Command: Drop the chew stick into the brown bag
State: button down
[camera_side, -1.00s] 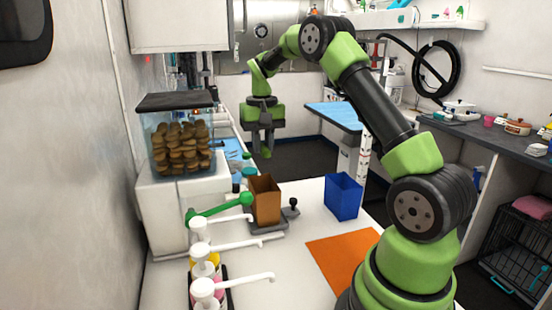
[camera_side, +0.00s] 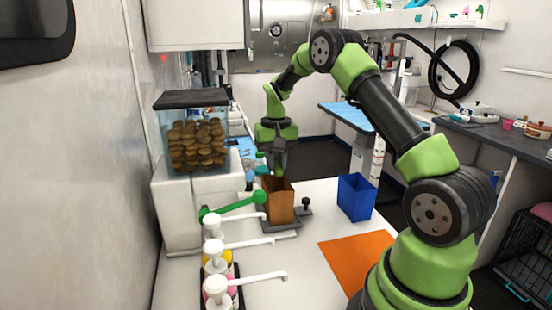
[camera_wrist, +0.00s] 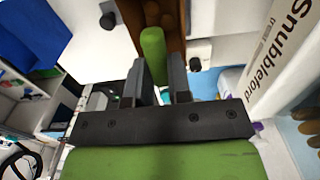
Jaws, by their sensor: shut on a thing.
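The green chew stick (camera_wrist: 153,55) is held between the two dark fingers of my gripper (camera_wrist: 160,85) in the wrist view. Its rounded end points away from the wrist. The brown bag (camera_side: 279,206) stands open-topped on the work surface in the side view, and my gripper (camera_side: 279,168) is just above its mouth. The bag's brown wall also shows in the wrist view (camera_wrist: 173,18), beyond the stick. The stick is mostly hidden by the gripper in the side view. I cannot tell whether its lower end is inside the bag's mouth.
A blue bag (camera_side: 356,198) stands to the right of the brown one, with an orange mat (camera_side: 355,258) in front. A green handle (camera_side: 234,206) and white pump bottles (camera_side: 215,288) are to the left. A treat tank (camera_side: 197,135) stands behind them.

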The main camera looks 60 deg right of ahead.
dwell(0.3)
jog(key=c, duration=1)
grip_release()
jog(key=shift+r, duration=3.05)
jog(key=o, duration=0.8)
jog(key=shift+o, duration=0.2)
